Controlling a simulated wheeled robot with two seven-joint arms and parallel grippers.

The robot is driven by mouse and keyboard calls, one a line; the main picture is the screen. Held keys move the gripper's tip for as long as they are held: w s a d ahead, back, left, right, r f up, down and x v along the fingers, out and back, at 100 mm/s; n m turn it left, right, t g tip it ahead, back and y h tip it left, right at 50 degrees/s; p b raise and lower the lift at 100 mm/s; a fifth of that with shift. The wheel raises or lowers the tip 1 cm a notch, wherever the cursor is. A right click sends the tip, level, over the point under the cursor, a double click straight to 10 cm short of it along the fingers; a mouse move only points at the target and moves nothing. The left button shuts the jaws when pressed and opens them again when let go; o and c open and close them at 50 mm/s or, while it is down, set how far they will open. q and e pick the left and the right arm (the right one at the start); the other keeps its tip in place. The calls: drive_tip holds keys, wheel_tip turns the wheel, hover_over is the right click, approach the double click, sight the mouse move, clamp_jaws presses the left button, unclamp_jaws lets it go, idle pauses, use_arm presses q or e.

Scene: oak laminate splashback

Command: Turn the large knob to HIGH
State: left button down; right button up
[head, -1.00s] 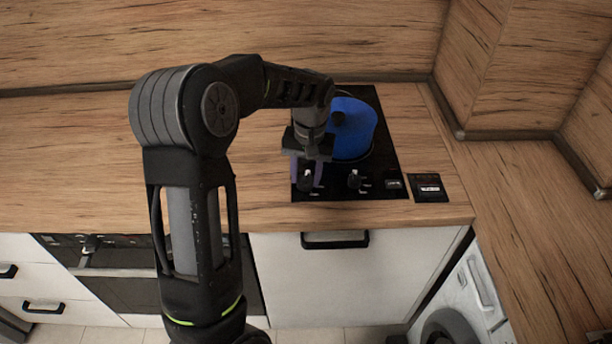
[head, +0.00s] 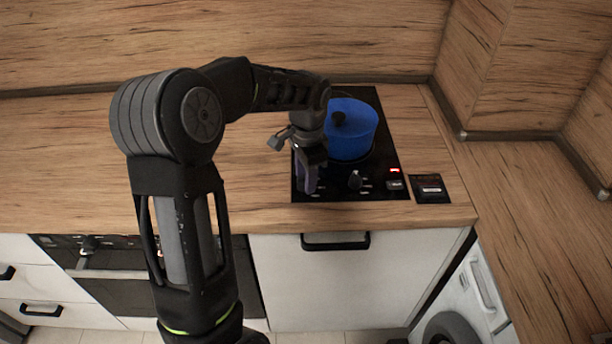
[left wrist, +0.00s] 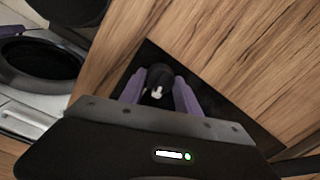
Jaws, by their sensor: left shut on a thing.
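My left gripper (head: 309,187) reaches down over the front left of the black hob (head: 378,120). It is shut on the large knob, which it hides in the head view. In the left wrist view the black knob (left wrist: 158,80) with a white mark stands between the two purple fingers (left wrist: 158,92). I cannot read the labels around it, so its setting is unclear. A second black knob (head: 355,179) stands free to the right. My right gripper is not in view.
A blue lidded pot (head: 350,130) stands on the hob close behind my left gripper. A red light (head: 395,170) glows near the hob's right edge. A small dark panel (head: 430,189) lies right of the hob. The wooden worktop (head: 70,165) on the left is clear.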

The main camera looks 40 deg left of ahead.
sight(304, 177)
use_arm(q)
drive_tip(key=m, duration=1.1)
drive_tip(key=shift+a+h+p, duration=0.1)
drive_tip(key=shift+h+p, duration=0.2)
drive_tip(key=shift+p, duration=0.05)
drive_tip(key=shift+m, duration=1.6)
drive_tip(key=c, duration=0.9)
unclamp_jaws()
drive_tip(key=shift+r, duration=0.1)
drive_tip(key=r, duration=0.7)
drive_tip(key=shift+s+r+b, duration=0.2)
drive_tip(key=shift+r+b, duration=0.1)
drive_tip(key=shift+b, duration=0.05)
